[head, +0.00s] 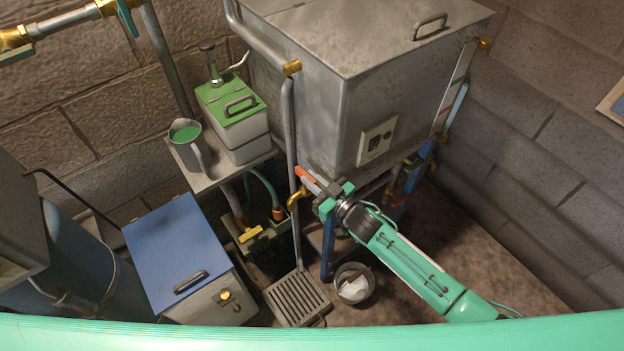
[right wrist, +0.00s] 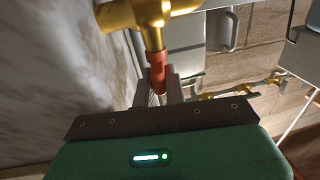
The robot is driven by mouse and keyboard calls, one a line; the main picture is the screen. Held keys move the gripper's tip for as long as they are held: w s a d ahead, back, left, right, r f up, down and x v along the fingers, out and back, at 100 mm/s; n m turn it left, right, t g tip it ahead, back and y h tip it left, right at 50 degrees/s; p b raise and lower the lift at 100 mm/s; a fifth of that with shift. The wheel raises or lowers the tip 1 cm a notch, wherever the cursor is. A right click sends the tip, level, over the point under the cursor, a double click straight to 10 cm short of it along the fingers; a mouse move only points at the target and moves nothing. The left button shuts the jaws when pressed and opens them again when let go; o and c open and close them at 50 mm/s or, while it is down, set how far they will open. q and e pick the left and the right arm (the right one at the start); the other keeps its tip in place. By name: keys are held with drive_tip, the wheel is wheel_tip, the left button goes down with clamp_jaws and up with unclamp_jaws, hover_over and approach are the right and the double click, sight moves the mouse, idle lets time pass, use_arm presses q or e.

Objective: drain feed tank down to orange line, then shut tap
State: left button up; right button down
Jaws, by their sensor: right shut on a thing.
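The feed tank appears to be the large grey metal tank (head: 300,90) with a lidded top. A brass tap (head: 296,198) sits low at its near left corner, with a red-orange lever handle (head: 307,176). My right gripper (head: 328,192) is shut on this handle. The right wrist view shows the brass tap body (right wrist: 150,22) and the red handle (right wrist: 158,78) between the fingers of my right gripper (right wrist: 160,88). A strip like a sight gauge (head: 455,90) runs up the tank's right side. My left gripper is out of view.
A floor grate (head: 297,300) and a bucket with white cloth (head: 354,285) stand below. To the left are a blue-lidded box (head: 177,250), a green-topped canister (head: 232,115) and a jug of green liquid (head: 187,140). Block walls close the back and right.

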drive_tip(key=c, duration=1.5)
unclamp_jaws()
drive_tip(key=shift+o, duration=0.2)
drive_tip(key=shift+s+d, duration=0.15)
drive_tip(key=shift+d, duration=0.05)
drive_tip(key=b+v, duration=0.3)
drive_tip(key=v, duration=1)
drive_tip(key=shift+s, duration=0.2)
drive_tip(key=shift+d, duration=0.1)
